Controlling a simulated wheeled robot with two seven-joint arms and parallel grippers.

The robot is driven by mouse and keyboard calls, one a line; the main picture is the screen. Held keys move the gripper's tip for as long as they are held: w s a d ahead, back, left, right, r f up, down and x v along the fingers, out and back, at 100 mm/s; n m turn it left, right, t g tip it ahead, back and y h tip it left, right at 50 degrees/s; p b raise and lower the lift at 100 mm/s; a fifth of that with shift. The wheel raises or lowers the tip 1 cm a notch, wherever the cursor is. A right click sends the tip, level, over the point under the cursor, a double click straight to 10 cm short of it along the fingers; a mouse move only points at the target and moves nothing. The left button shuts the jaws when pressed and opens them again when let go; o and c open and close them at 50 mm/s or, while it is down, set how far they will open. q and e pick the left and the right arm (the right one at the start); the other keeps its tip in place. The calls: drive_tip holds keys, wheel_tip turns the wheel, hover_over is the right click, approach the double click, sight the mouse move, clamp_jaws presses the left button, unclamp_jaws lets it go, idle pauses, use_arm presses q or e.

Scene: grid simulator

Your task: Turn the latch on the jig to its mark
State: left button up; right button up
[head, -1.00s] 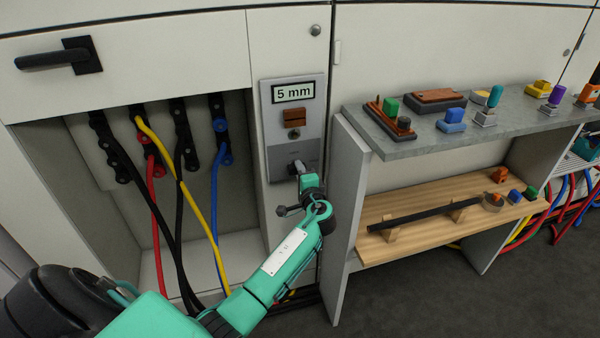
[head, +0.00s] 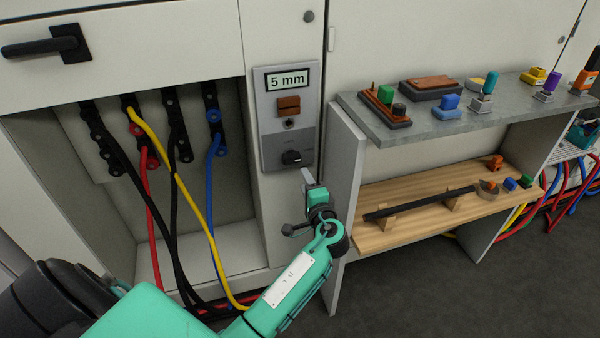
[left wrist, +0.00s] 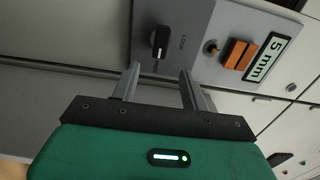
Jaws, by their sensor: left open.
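The grey panel (head: 262,105) on the cabinet front carries a black turn knob (head: 291,157), the only latch-like part I make out. In the left wrist view the black knob (left wrist: 159,42) has a pale pointer line, and the word LOCK stands beside it. The knob's handle points to the right in the head view. My left gripper (head: 306,175) is just below the knob, apart from it. In the left wrist view its two fingers (left wrist: 160,82) are spread with nothing between them. My right gripper is not in view.
Above the knob are an orange-brown block (head: 289,105) and a "5 mm" display (head: 287,79). A grey shelf (head: 440,128) with several small fixtures and a wooden shelf (head: 400,235) stand at the right. Cables (head: 185,200) hang in the left recess.

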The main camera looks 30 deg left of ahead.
use_arm(q)
drive_tip(key=v, duration=0.3)
drive_tip(key=shift+s+d, duration=0.15)
drive_tip(key=shift+d, duration=0.1)
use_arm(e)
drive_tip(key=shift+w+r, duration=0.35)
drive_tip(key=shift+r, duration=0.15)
